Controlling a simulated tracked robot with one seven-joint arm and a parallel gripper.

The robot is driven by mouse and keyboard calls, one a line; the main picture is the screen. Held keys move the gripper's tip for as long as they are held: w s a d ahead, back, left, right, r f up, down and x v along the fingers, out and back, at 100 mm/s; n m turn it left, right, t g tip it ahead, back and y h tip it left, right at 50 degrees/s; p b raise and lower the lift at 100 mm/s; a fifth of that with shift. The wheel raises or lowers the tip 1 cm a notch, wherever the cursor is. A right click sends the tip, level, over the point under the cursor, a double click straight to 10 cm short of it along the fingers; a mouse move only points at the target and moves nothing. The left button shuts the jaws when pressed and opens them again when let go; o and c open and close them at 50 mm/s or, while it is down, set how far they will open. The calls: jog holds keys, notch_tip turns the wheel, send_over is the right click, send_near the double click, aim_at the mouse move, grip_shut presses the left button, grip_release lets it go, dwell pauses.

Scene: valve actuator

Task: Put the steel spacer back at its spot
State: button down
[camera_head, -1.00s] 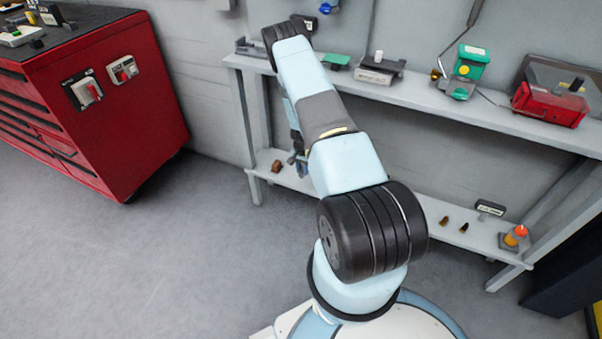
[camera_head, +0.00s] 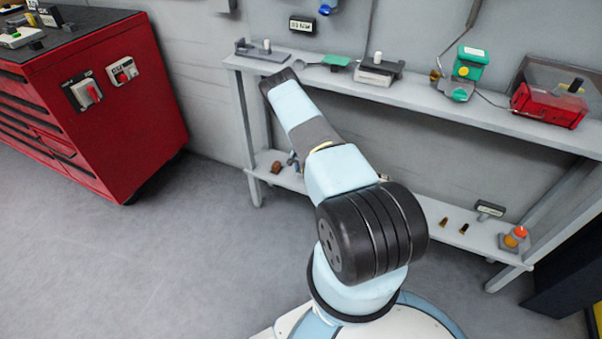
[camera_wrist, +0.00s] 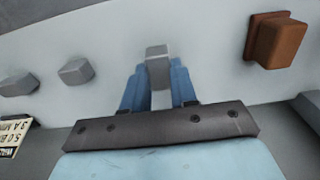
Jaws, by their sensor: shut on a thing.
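My gripper (camera_wrist: 158,68) shows in the wrist view with its two blue fingers over a pale grey shelf. It is shut on a small grey metal block, which looks like the steel spacer (camera_wrist: 157,52). The block's top end sticks out between the fingertips. Whether it touches the shelf I cannot tell. Two similar grey blocks (camera_wrist: 75,72) sit in a row to the left. A brown block (camera_wrist: 278,40) sits to the right. In the head view my arm hides most of the gripper, near the left end of the lower shelf (camera_head: 400,207).
The brown block also shows in the head view (camera_head: 277,167). A printed label (camera_wrist: 12,138) stands at the wrist view's left edge. The upper shelf (camera_head: 425,97) carries several devices above my gripper. A red tool cabinet (camera_head: 110,120) stands left, with clear floor between.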

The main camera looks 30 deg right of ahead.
jog(key=shift+f, duration=1)
jog(key=shift+f, duration=0.1)
jog(key=c, duration=0.9)
grip_release()
jog(key=shift+s+r, duration=0.1)
jog(key=shift+r, duration=3.75)
